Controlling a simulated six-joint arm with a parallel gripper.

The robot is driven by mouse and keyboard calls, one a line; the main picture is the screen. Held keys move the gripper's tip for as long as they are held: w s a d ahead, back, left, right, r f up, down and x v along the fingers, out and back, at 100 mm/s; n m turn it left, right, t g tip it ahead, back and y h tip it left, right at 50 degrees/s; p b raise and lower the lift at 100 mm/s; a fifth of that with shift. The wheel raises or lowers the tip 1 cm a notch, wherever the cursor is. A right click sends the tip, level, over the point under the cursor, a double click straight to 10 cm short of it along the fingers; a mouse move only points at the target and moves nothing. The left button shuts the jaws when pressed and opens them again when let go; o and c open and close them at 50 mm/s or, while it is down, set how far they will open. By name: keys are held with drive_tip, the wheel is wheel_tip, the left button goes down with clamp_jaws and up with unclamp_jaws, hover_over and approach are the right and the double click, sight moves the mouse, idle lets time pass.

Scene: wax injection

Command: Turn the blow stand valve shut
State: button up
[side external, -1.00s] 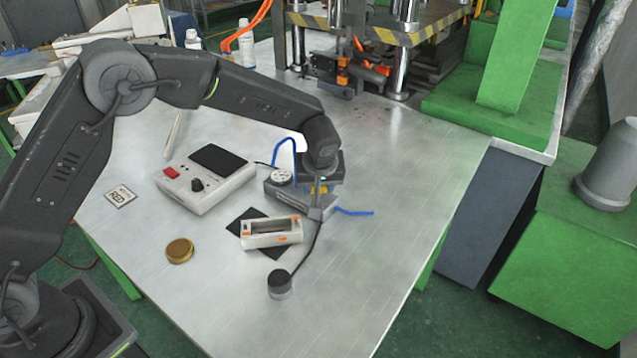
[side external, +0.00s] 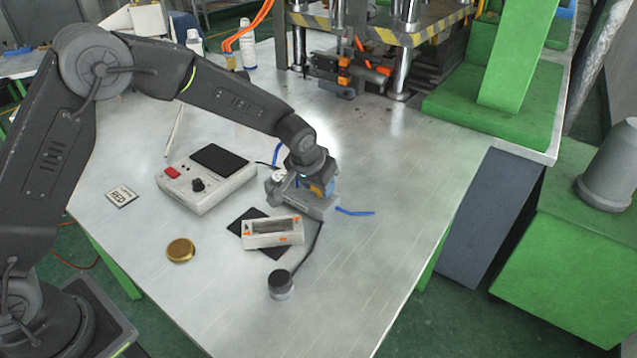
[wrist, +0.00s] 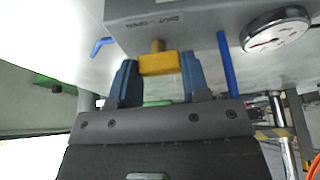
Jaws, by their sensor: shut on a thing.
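The blow stand (side external: 318,209) is a grey block on the metal table, right of the middle of the bench items. It also fills the top of the wrist view (wrist: 195,20), with small upside-down lettering near its edge. Its yellow valve handle (wrist: 160,64) sits on a brass stem in the wrist view. My gripper (wrist: 158,74) has its two blue fingers shut on the handle, one at each end. In the side view my gripper (side external: 320,188) is tilted over the stand and hides most of the handle.
A round gauge (wrist: 275,31) and a blue tube (wrist: 227,65) are close to my fingers. A grey control box (side external: 206,181), a white-orange mould (side external: 272,232), a brass disc (side external: 181,250) and a black-topped cylinder (side external: 281,285) stand nearby.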

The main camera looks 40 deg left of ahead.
drive_tip(key=shift+m, duration=0.3)
drive_tip(key=o, duration=0.9)
drive_tip(key=shift+r, duration=0.1)
drive_tip(key=v, duration=1.3)
drive_tip(key=shift+s+a+r, duration=0.15)
drive_tip(key=shift+r, duration=0.15)
